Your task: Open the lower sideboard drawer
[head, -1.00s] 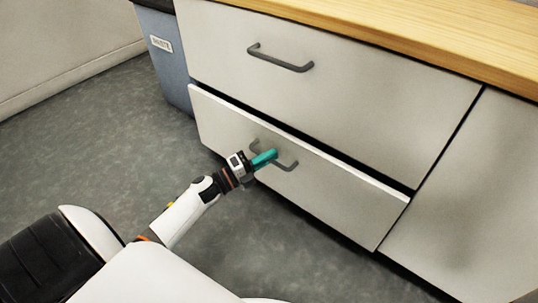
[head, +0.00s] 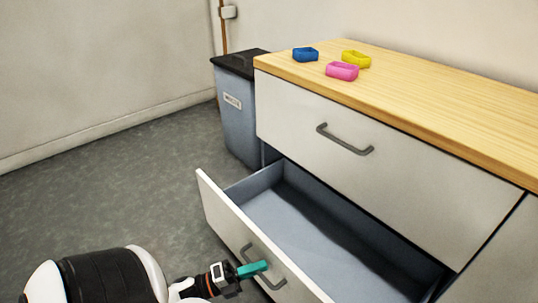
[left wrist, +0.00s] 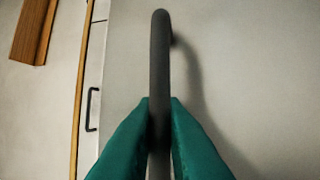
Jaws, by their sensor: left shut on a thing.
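The lower sideboard drawer stands well open, and its white front (head: 226,211) is pulled out from the sideboard. Its grey inside (head: 300,222) shows and looks empty. The lower drawer's dark bar handle (head: 275,278) is partly hidden by my left gripper (head: 254,269). In the left wrist view the green fingers (left wrist: 159,140) are shut on the dark handle (left wrist: 160,60), one on each side of it. My right gripper is not in view.
The upper drawer (head: 400,180) is shut, with its own bar handle (head: 345,140). Blue (head: 306,54), pink (head: 342,71) and yellow (head: 356,60) pieces lie on the wooden top (head: 440,100). A grey-blue bin (head: 236,120) stands left of the sideboard. The floor at left is clear.

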